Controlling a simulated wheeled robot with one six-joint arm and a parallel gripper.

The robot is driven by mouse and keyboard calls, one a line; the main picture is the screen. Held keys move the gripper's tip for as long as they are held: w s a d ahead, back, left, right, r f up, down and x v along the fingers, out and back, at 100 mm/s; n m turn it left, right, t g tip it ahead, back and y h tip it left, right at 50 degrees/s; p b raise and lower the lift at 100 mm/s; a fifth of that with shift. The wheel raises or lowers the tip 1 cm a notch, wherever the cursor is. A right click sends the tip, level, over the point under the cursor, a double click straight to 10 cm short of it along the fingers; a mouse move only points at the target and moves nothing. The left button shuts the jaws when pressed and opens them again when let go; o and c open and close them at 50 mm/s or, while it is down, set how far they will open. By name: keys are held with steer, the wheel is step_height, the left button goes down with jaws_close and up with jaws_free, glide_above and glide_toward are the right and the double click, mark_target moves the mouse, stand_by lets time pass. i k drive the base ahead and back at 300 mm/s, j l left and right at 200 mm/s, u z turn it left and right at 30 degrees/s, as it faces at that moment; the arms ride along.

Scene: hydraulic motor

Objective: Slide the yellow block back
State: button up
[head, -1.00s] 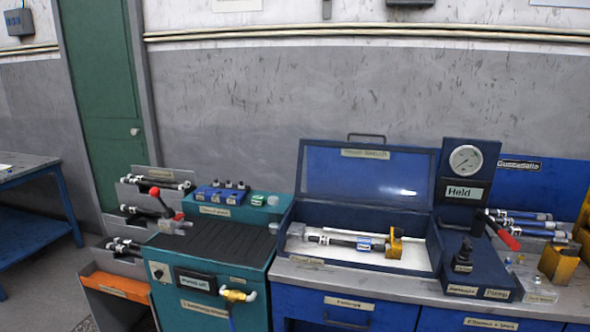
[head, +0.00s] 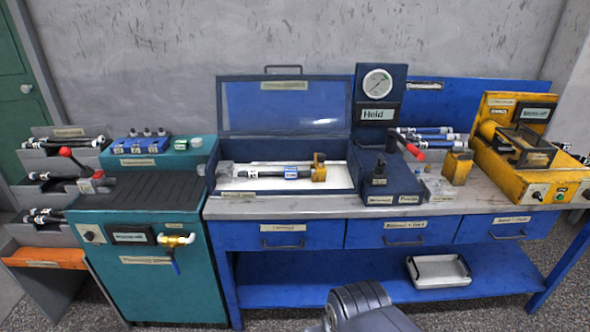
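A yellow block (head: 319,167) stands in the open blue case (head: 285,188) on the bench, at the right end of a black hose (head: 270,172) with metal fittings. A second yellow block (head: 457,167) stands on the bench right of the gauge unit. I cannot tell from the names which block is meant. A dark grey rounded part of my arm shows at the bottom edge, well in front of the bench. No gripper fingers show.
The gauge unit (head: 377,84) with a red-handled lever stands between the two blocks. A yellow machine (head: 525,150) is at the right, a teal cabinet (head: 148,262) at the left. A white tray (head: 438,271) lies on the lower shelf. The floor in front looks clear.

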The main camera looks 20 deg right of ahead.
mark_target(320, 175)
steer(key=i+l, duration=0.15)
steer(key=i, duration=0.25)
steer(key=i+l, duration=0.1)
steer(key=i, duration=0.3)
steer(key=i+l, duration=0.15)
steer(key=i, duration=0.25)
steer(key=j+u, duration=0.05)
